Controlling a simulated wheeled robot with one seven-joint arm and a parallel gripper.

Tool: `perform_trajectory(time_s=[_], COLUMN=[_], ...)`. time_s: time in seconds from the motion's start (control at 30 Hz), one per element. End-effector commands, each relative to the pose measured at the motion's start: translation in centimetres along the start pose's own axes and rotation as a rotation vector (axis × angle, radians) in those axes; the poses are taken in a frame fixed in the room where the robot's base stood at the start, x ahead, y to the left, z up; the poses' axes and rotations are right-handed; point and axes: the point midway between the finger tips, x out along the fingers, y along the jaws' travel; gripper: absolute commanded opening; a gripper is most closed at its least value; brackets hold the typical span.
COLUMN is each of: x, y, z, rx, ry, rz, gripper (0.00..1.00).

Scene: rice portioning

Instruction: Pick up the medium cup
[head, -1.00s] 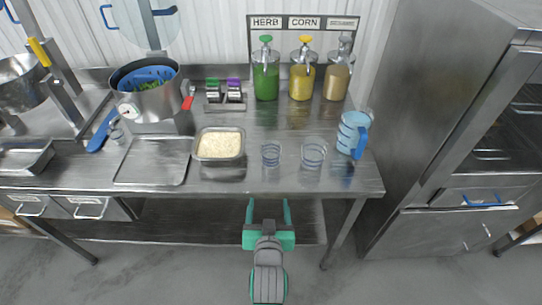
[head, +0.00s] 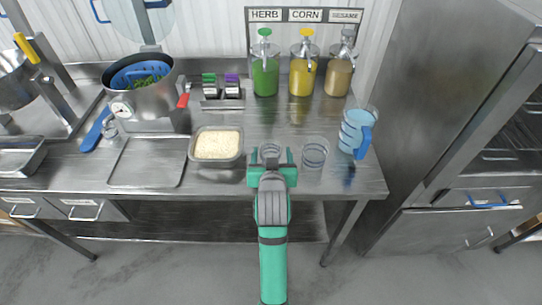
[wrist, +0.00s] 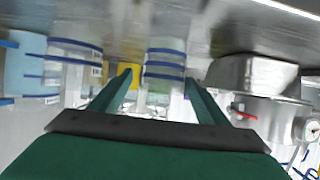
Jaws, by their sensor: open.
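Clear cups with blue bands stand on the steel counter. The middle-sized one (head: 270,148) is at the front edge and partly hidden by my gripper (head: 270,156). A larger cup (head: 314,153) stands just right of it. In the wrist view, which looks upside down, that cup (wrist: 165,66) appears between the fingertips (wrist: 159,80). I cannot tell whether the fingers reach around it. The larger cup (wrist: 75,66) is to the left there.
A rice pan (head: 217,157) sits close left of the middle-sized cup. A blue pitcher (head: 354,132) stands right of the larger cup. A pot (head: 145,102), an empty tray (head: 147,162) and pump dispensers (head: 302,79) are further off. Bare counter lies behind the cups.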

Motion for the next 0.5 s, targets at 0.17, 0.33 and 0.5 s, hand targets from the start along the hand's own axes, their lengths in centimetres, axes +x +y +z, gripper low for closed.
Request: perform_trajectory(time_s=[0.17, 0.33, 0.5], x=[1.2, 2.9, 5.3], y=[0.0, -0.3, -0.4], z=[0.0, 0.2, 0.3], rx=[0.0, -0.001, 0.001], ry=[0.0, 0.0, 0.0], rz=[0.0, 0.0, 0.001], gripper=[0.69, 0.69, 0.69])
